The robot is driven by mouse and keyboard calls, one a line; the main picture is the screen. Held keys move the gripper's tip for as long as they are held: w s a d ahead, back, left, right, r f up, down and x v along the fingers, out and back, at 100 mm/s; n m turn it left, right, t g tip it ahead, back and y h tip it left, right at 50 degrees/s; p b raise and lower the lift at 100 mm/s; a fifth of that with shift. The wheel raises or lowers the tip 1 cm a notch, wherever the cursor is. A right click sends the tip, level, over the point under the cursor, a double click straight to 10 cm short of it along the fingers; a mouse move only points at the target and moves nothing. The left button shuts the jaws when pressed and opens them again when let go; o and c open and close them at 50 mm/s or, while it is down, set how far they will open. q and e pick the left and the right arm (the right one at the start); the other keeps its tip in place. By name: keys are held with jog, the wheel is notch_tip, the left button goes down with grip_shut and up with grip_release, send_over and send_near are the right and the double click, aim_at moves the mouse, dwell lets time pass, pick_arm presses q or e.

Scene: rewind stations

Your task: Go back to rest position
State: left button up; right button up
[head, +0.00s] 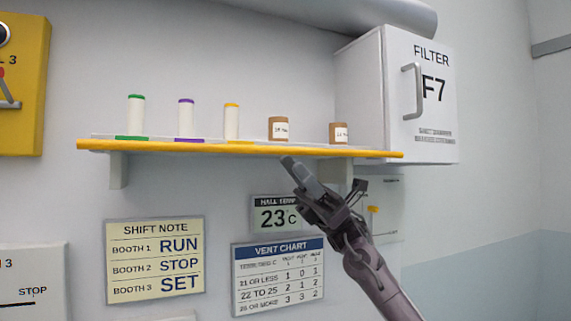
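My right gripper (290,164) reaches up from the lower right, its grey fingertips just below the front edge of the yellow-edged shelf (240,149). The fingers overlap in this view, so I cannot tell whether they are open or shut. No object shows at the fingertips. Whether they touch the shelf edge is unclear. My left gripper is out of view.
On the shelf stand white cylinders with green (136,115), purple (186,118) and yellow (231,122) caps, and two brown-topped jars (278,129). A filter cabinet (432,115) juts out at right. A vent chart (279,277) and shift note (155,262) hang below.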

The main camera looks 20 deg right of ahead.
jog(key=shift+v, duration=0.9)
